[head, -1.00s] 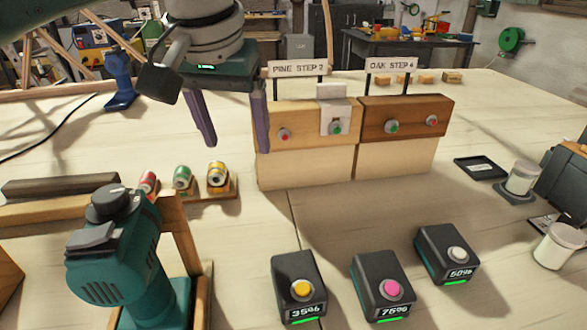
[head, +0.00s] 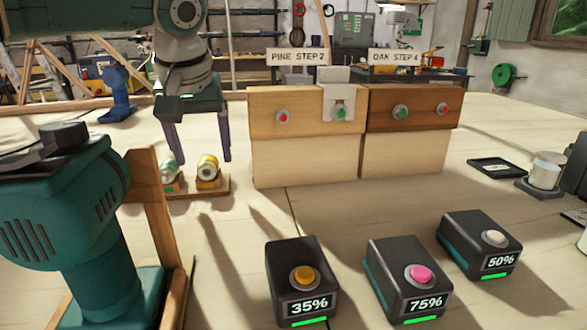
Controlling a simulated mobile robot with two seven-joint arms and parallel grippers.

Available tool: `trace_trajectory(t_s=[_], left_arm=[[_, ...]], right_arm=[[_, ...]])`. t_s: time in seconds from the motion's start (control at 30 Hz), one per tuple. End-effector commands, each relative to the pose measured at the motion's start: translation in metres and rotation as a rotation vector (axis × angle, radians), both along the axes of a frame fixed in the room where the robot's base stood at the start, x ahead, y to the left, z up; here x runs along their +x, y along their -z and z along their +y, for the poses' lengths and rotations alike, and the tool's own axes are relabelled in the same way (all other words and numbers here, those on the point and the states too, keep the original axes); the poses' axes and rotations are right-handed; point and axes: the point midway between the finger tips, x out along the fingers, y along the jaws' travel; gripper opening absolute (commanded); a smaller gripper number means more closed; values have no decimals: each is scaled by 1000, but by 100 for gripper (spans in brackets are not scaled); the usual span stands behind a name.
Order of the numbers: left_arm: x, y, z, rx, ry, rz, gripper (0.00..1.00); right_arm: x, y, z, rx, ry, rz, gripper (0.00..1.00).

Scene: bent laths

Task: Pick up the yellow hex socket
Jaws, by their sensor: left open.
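The yellow hex socket (head: 208,168) sits on a small wooden rack (head: 212,187) left of the middle in the head view. A green socket (head: 169,172) stands just to its left, partly behind a gripper finger. My left gripper (head: 202,160) points down with its two purple fingers spread. I cannot tell how far in depth the fingers are from the socket. My right gripper is not in view.
A teal power tool (head: 55,215) in a wooden stand fills the lower left. Wooden blocks with buttons (head: 300,125) stand right of the gripper. Black button boxes marked 35% (head: 302,285), 75% (head: 410,280) and 50% (head: 480,245) stand in front. The bench between them is clear.

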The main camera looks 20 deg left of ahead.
Motion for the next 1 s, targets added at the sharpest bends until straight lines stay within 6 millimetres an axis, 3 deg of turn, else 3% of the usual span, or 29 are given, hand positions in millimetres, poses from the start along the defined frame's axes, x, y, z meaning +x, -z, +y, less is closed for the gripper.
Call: trace_trajectory(t_s=[0.13, 0.43, 1.0], left_arm=[[6, 18, 3, 0, 0, 0, 78], [7, 21, 4, 0, 1, -1, 78], [7, 21, 4, 0, 1, 0, 15]], right_arm=[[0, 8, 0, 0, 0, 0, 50], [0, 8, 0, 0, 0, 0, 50], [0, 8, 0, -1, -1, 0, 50]])
